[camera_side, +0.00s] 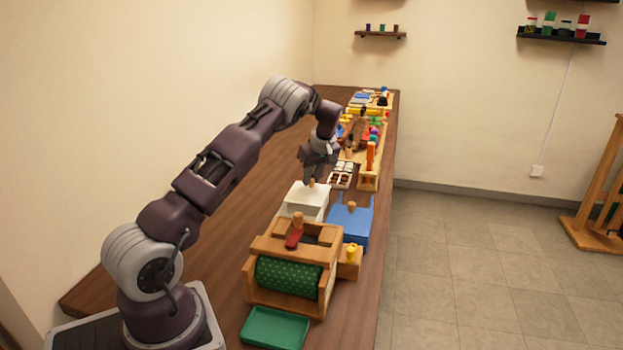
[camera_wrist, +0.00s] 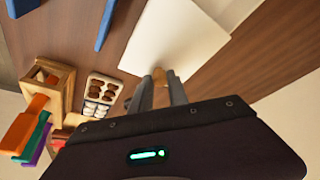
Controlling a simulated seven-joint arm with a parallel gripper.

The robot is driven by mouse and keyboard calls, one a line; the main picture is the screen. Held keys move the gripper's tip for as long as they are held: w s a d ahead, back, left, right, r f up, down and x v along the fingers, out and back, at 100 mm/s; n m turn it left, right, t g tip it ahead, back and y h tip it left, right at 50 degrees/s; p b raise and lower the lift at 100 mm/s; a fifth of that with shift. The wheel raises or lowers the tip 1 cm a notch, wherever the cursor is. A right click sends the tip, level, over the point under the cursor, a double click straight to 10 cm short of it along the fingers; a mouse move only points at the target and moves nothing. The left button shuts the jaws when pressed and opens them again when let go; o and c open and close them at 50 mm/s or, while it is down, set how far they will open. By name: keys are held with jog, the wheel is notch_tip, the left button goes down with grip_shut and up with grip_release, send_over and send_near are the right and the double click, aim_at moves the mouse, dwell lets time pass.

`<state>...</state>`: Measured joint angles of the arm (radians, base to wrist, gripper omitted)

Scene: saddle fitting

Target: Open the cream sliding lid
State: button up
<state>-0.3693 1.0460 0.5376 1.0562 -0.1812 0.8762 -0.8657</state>
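The cream lid (camera_side: 306,198) lies flat on top of a box on the wooden bench, left of the blue box. It also shows in the wrist view (camera_wrist: 178,38) as a pale flat panel. A small wooden knob (camera_side: 311,183) stands at its far end. My gripper (camera_side: 314,174) points down right over that knob. In the wrist view my two fingers (camera_wrist: 160,82) are apart, with the knob (camera_wrist: 158,74) at their tips, between them. I cannot tell whether they touch it. The inside of the box is hidden.
The blue box (camera_side: 350,225) with its own knob stands close on the right. A wooden frame with a green patterned roller (camera_side: 290,275) and a green tray (camera_side: 274,328) are nearer. A tray of small round items (camera_side: 342,174) lies beyond. Bare bench (camera_side: 235,235) lies left.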

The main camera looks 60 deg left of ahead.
aim_at(317, 192)
jog(key=o, duration=0.3)
jog(key=shift+o, duration=0.2)
jog(key=v, duration=0.7)
jog(key=shift+d, duration=0.1)
jog(key=s+d+r+m+t+h, duration=0.2)
jog(key=s+d+r+m, duration=0.3)
jog(key=d+r, duration=0.55)
jog(key=s+d+r+m+t+h, duration=0.1)
jog(key=s+d+r+m+t, duration=0.15)
jog(key=s+d+r, duration=0.75)
jog(key=s+d+f+m, duration=0.3)
jog(key=s+d+m, duration=0.2)
jog(key=s+d, duration=0.3)
jog(key=s+d+f+m+t+h, duration=0.1)
jog(key=s+d+f+m, duration=0.3)
jog(key=s+d, duration=0.4)
jog(key=shift+s+d+m, duration=0.25)
jog(key=shift+s+m, duration=0.25)
jog(key=shift+m, duration=0.25)
